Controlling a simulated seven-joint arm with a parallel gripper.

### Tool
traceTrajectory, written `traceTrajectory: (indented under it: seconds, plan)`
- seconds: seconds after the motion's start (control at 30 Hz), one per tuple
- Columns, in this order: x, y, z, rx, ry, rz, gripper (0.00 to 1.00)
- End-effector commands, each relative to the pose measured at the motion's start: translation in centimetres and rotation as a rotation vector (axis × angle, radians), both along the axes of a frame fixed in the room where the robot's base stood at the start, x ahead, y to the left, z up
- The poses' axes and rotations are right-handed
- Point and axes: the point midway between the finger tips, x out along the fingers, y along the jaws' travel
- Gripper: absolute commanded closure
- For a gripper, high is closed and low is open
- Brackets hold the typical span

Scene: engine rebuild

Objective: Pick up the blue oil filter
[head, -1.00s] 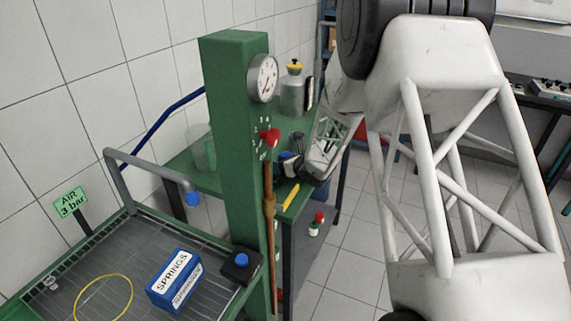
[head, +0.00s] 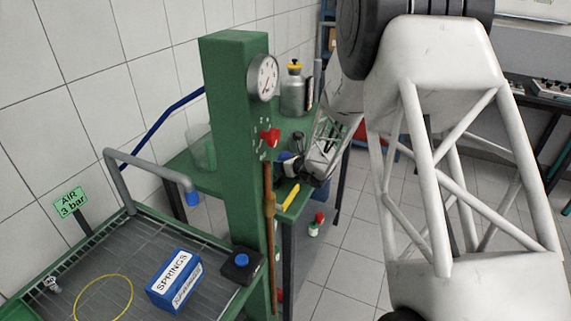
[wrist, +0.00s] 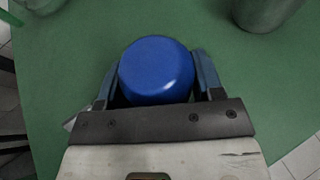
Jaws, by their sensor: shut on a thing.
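The blue oil filter (wrist: 156,70) shows in the wrist view as a round, glossy blue top between the two fingers. My gripper (wrist: 157,82) is shut on it, one finger on each side. The filter's lower part is hidden, so I cannot tell whether it still touches the green bench top. In the head view my gripper (head: 297,167) is at the green bench behind the green post, and only a small blue and white patch shows there, partly hidden by the post.
The green bench (wrist: 60,60) lies below my gripper. A grey metal canister (head: 292,95) with a yellow cap stands behind it. The green post (head: 232,150) with a gauge (head: 263,78) stands close to its left. A yellow object (head: 291,197) lies near the bench edge.

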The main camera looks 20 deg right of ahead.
Motion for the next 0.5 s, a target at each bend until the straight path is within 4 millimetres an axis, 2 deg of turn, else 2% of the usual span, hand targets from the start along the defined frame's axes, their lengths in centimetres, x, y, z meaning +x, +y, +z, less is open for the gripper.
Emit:
traceTrajectory:
  seconds: [0.27, 0.5]
  plan:
    - [0.0, 0.0, 0.6, -0.001, -0.001, 0.0, 0.7]
    - [0.1, 0.0, 3.3, -0.002, -0.004, 0.0, 0.7]
